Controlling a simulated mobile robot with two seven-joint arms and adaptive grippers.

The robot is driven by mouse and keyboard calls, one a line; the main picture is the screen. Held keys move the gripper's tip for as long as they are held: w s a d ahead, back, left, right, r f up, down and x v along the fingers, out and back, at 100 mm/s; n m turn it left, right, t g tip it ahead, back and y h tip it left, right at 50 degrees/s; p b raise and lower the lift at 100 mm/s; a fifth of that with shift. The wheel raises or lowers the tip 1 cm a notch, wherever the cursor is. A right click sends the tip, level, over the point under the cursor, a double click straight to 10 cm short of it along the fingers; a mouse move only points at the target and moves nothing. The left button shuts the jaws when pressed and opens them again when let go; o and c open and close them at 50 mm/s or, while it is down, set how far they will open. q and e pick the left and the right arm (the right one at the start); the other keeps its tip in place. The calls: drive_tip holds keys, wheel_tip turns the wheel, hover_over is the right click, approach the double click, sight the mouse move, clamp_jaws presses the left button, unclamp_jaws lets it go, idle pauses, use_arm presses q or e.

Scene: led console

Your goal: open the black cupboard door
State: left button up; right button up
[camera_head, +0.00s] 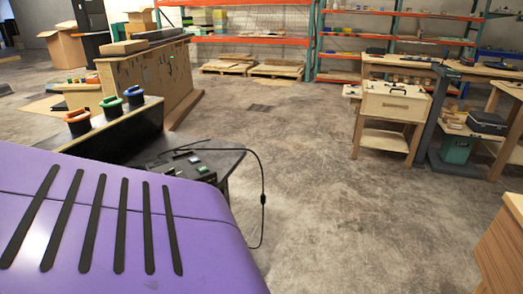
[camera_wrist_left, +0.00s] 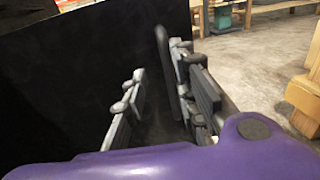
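The large flat black panel (camera_wrist_left: 75,80) fills the left half of the left wrist view; it looks like the black cupboard door. A dark upright bar (camera_wrist_left: 165,70), which looks like its handle, stands at the panel's right side. My left gripper (camera_wrist_left: 160,62) is open, its grey fingers apart on either side of the bar. The bar is closer to the right finger; I cannot tell whether they touch. In the head view, a black-sided console (camera_head: 130,140) stands at the left, and my purple body hides its lower part. My right gripper is not in view.
Orange, blue and green ringed pieces (camera_head: 110,106) top the console. Concrete floor (camera_head: 330,210) is open in the middle. Workbenches (camera_head: 393,105) stand at right, shelves (camera_head: 400,45) behind.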

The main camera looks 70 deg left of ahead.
use_arm(q)
drive_tip(key=shift+o, duration=0.6)
drive_tip(key=shift+s+a, duration=0.3)
drive_tip(key=shift+a, duration=0.05)
drive_tip(key=shift+d, duration=0.1)
drive_tip(key=shift+w+d, duration=0.2)
drive_tip(key=shift+d, duration=0.05)
wheel_tip(320, 180, up, 10)
idle(0.7)
